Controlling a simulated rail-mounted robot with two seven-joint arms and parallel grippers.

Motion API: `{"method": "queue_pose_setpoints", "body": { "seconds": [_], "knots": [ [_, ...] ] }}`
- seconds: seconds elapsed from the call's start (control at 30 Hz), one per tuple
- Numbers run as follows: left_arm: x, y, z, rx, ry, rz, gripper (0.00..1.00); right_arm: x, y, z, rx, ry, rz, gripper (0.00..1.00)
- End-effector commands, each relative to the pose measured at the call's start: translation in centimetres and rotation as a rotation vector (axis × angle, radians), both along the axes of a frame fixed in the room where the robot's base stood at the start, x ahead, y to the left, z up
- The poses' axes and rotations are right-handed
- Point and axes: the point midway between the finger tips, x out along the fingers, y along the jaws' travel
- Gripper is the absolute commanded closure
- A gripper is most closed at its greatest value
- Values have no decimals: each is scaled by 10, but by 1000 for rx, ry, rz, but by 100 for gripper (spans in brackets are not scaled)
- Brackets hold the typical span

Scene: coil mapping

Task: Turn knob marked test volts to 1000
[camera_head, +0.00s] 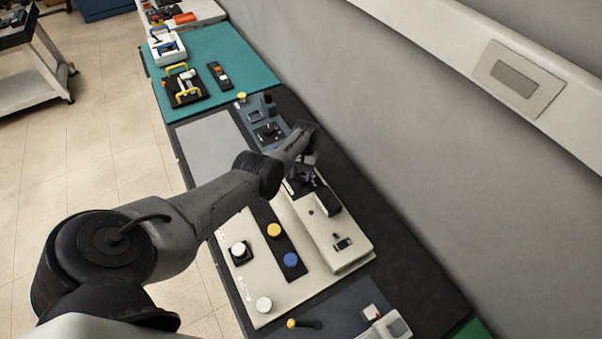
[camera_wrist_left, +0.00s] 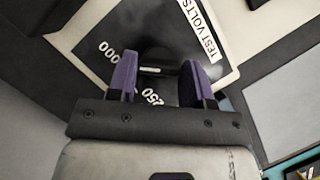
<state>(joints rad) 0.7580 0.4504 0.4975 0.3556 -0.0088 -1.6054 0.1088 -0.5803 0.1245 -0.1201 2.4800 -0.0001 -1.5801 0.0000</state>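The TEST VOLTS label (camera_wrist_left: 200,28) is white, on a black dial plate (camera_wrist_left: 95,30) in the left wrist view. A dark round knob (camera_wrist_left: 158,58) with a short white mark sits on the plate. A marking ending in "000" (camera_wrist_left: 118,50) and a "250" (camera_wrist_left: 152,97) are printed around it. My left gripper (camera_wrist_left: 160,80) has its two purple fingers spread, one on each side of the knob. I cannot tell whether they touch it. In the head view my left gripper (camera_head: 303,172) is over the far end of the beige panel (camera_head: 315,262) and hides the knob. My right gripper is not in view.
The panel also carries a white knob (camera_head: 238,249), a yellow button (camera_head: 274,230), a blue button (camera_head: 291,260) and a black switch (camera_head: 342,243). A blue-grey device (camera_head: 268,130) stands just beyond. A grey wall (camera_head: 400,150) runs along the right.

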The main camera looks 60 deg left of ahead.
Motion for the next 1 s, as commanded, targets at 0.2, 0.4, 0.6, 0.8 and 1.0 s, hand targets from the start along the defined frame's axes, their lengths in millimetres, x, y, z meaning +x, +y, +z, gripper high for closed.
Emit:
{"method": "queue_pose_setpoints", "body": {
  "seconds": [0.2,0.4,0.6,0.8,1.0],
  "knots": [
    [0,0,0,1,0,1,32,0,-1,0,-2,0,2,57],
    [0,0,0,2,-1,1,30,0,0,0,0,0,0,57],
    [3,3,9,2,-3,1,30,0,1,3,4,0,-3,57],
    [13,12,41,4,-3,2,30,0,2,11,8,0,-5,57],
    [24,22,78,3,-4,1,30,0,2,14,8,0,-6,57]
  ]
}}
